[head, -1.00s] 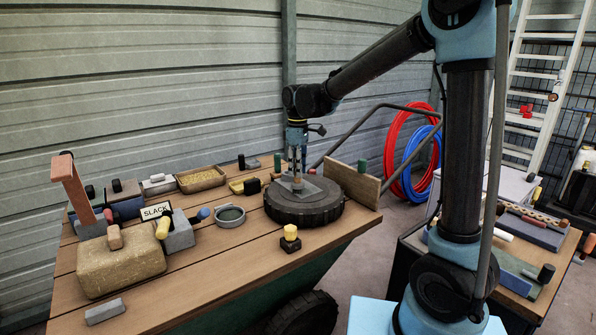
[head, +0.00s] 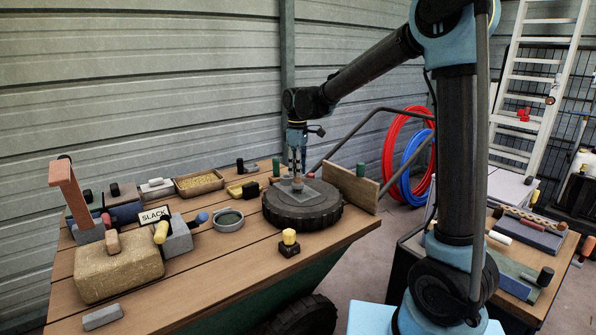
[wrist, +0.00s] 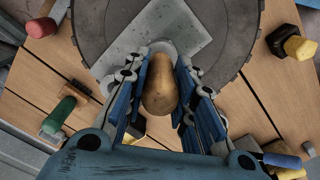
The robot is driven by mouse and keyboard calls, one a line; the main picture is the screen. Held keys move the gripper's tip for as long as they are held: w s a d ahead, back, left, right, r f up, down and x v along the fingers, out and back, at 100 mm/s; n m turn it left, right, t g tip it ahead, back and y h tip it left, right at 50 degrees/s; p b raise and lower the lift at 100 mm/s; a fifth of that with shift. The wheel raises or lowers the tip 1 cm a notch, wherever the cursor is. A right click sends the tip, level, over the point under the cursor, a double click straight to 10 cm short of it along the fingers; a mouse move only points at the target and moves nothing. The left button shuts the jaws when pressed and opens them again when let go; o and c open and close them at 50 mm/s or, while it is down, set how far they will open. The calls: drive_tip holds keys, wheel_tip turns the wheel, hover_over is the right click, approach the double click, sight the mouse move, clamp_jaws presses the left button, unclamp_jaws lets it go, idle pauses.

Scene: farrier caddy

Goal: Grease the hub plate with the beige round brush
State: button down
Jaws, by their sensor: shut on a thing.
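My gripper (head: 297,172) is shut on the beige round brush and points down over the tabletop wheel. In the wrist view the brush's rounded handle (wrist: 160,85) stands between the two fingers (wrist: 159,100). The grey square hub plate (head: 321,194) lies flat on the dark round wheel (head: 300,217). The plate also shows in the wrist view (wrist: 124,48), beyond the handle. The brush's lower end is at the plate's back left part in the head view. Its bristles are mostly hidden, so I cannot tell whether they touch the plate.
A round grey tin (head: 228,219) stands left of the wheel. A black block with a yellow top (head: 289,242) stands in front. A wooden board (head: 350,188) stands upright at the right. Blocks and a straw-coloured bale (head: 118,266) crowd the left. The front middle tabletop is clear.

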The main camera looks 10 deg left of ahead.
drive_tip(key=shift+w+a+f, duration=0.1)
drive_tip(key=shift+w, duration=1.3)
drive_tip(key=shift+s, duration=0.15)
drive_tip(key=shift+w, duration=0.2)
drive_tip(key=shift+w+a, duration=0.15)
drive_tip(key=shift+w, duration=1.65)
drive_tip(key=shift+r, duration=0.2)
drive_tip(key=shift+r, duration=0.7)
drive_tip(key=shift+s, duration=0.1)
